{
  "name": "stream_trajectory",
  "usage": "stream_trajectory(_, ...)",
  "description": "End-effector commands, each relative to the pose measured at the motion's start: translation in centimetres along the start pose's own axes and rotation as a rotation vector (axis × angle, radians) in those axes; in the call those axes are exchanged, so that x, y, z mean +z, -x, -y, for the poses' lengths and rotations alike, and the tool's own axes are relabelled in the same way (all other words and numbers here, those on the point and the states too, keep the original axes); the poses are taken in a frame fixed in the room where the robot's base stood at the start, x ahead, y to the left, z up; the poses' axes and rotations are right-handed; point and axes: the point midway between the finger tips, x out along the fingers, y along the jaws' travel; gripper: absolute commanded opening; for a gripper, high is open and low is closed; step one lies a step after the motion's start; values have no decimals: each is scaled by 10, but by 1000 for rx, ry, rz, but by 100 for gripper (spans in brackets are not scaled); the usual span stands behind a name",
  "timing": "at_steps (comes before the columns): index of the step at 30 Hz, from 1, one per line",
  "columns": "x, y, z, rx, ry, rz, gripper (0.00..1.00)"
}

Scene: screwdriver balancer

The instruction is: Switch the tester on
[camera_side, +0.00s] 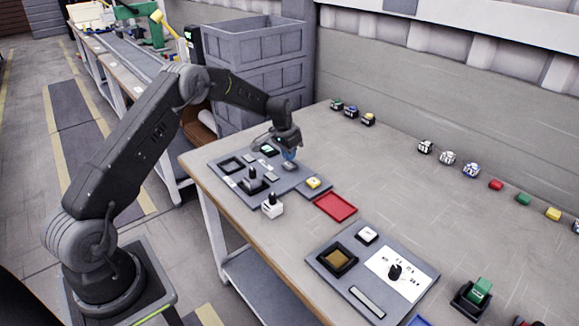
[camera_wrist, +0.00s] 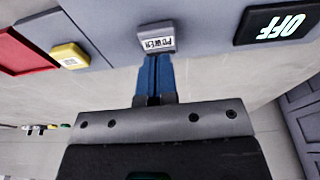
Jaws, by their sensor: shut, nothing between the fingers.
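The tester is a grey panel (camera_side: 281,186) on the table, left of centre in the side view. Its grey POWER button (camera_wrist: 156,38) is at the top middle of the wrist view and shows small in the side view (camera_side: 290,166). A black display (camera_wrist: 278,24) to its right reads OFF in pale green. My gripper (camera_side: 290,159) points down over the panel. Its blue fingers (camera_wrist: 155,60) are shut and empty, with the tips right at the POWER button's edge. I cannot tell whether they touch it.
A yellow button (camera_side: 313,183) and a red tray (camera_side: 336,207) lie right of the POWER button. A white block with a black knob (camera_side: 272,206) stands in front. Another grey panel (camera_side: 345,287) lies nearer. Grey crates (camera_side: 255,70) stand behind. The table's middle is clear.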

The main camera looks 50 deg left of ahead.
Motion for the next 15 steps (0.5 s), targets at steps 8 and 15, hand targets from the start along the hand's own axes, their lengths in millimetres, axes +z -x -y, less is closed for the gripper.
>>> stream_trajectory(8, 1, -4, 0, 0, 0, 0, 0)
stream_trajectory(15, 1, -8, 0, 0, 0, 0, 0)
